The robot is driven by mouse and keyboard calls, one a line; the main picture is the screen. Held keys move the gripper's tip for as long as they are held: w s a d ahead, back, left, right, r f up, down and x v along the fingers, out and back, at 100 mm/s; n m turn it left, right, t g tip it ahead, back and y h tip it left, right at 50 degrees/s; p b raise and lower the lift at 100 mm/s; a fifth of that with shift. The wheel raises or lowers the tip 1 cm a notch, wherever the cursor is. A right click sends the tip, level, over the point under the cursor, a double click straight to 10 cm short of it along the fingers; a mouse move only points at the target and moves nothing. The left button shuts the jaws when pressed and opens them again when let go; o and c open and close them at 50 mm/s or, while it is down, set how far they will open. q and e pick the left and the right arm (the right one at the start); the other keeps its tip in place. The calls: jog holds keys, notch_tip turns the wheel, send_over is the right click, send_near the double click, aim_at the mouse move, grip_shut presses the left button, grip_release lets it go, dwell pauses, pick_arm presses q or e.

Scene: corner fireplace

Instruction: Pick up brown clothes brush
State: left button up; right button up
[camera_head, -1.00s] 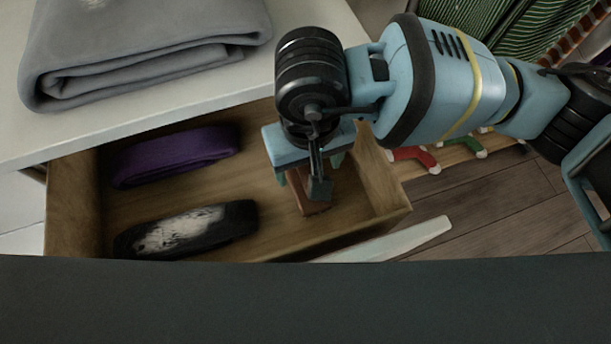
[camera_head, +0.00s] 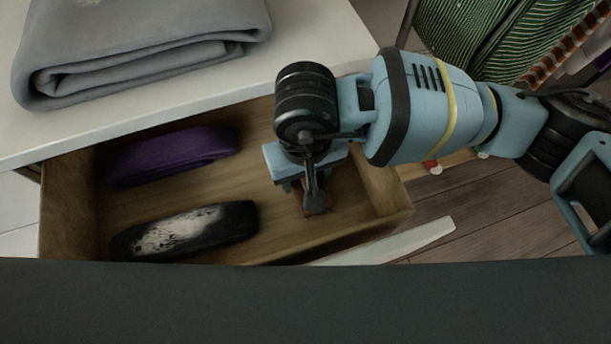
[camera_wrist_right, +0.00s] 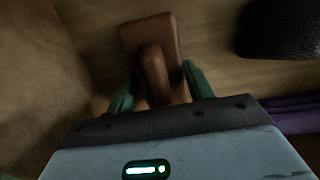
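The brown clothes brush (camera_head: 325,203) lies in the right part of the open wooden drawer, mostly hidden under my right gripper in the head view. In the right wrist view the brush (camera_wrist_right: 150,40) shows a flat brown body and a rounded handle. My right gripper (camera_head: 305,188) is low over it, pointing down. In the wrist view its green fingers (camera_wrist_right: 160,88) stand on either side of the handle, open, with a gap visible at the left finger. My left gripper is not in view.
A purple rolled cloth (camera_head: 172,155) and a black item with a whitish patch (camera_head: 185,232) lie left in the drawer (camera_head: 385,215). A folded grey cloth (camera_head: 140,50) rests on the white top above. Green striped fabric (camera_head: 490,40) is at upper right.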

jog(key=c, duration=0.5)
jog(key=shift+c, duration=0.5)
notch_tip(320, 180, up, 10)
jog(key=shift+r+p, duration=0.1)
jog(key=shift+p, duration=0.7)
